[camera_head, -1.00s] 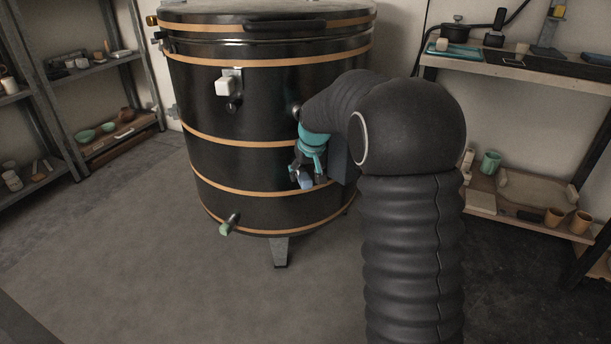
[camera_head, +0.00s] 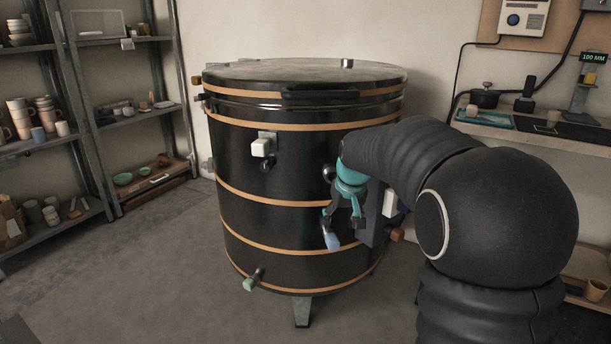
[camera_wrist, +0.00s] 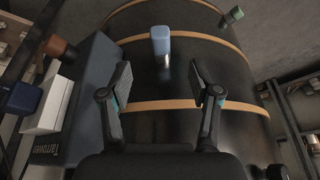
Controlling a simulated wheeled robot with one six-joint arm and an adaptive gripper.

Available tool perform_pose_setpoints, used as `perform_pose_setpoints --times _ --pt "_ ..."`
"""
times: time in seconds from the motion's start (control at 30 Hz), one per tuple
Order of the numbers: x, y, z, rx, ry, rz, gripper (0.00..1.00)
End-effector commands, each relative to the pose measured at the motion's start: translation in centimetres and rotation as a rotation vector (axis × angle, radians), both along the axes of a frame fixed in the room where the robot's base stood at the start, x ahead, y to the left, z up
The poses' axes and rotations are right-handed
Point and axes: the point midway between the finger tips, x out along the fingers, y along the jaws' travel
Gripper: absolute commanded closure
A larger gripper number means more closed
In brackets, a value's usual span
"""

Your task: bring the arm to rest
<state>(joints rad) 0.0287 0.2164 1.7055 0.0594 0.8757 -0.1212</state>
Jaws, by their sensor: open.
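My gripper (camera_head: 343,222) hangs in front of the lower right side of a black round kiln (camera_head: 265,225), fingers pointing down. It has teal parts and dark fingers. In the wrist view my gripper (camera_wrist: 165,92) shows its two fingers spread wide with nothing between the pads. A blue peg-like plug (camera_wrist: 160,42) on a metal stem sticks out of the kiln wall beyond the fingertips; it also shows just below the fingers in the head view (camera_head: 332,241). My arm reaches in from the right and hides part of the kiln.
A dark control box (camera_wrist: 88,95) with a white block (camera_wrist: 48,105) and a brown knob (camera_head: 397,235) is close beside my gripper. Kiln plugs include a white one (camera_head: 262,147) and a green one (camera_head: 250,284). Shelves (camera_head: 135,112) stand left; a workbench (camera_head: 520,128) stands right. Floor at left is clear.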

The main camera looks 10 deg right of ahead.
Motion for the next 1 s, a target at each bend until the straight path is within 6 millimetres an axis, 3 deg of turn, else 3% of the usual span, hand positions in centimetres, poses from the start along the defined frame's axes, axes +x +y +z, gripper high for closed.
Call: perform_pose_setpoints --times 0.03,0.1,0.23,0.7,1.0 --pt "-1.1 0.0 -1.2 0.001 0.031 -0.008 0.38" --pt "-3.3 0.0 -1.9 0.003 0.06 -0.02 0.38" --pt "-7.5 0.1 -1.6 0.001 0.088 -0.039 0.38" --pt "-23.6 0.4 2.4 -0.007 0.071 -0.077 0.38" --pt "-31.6 0.6 4.7 -0.013 -0.017 -0.075 0.38"
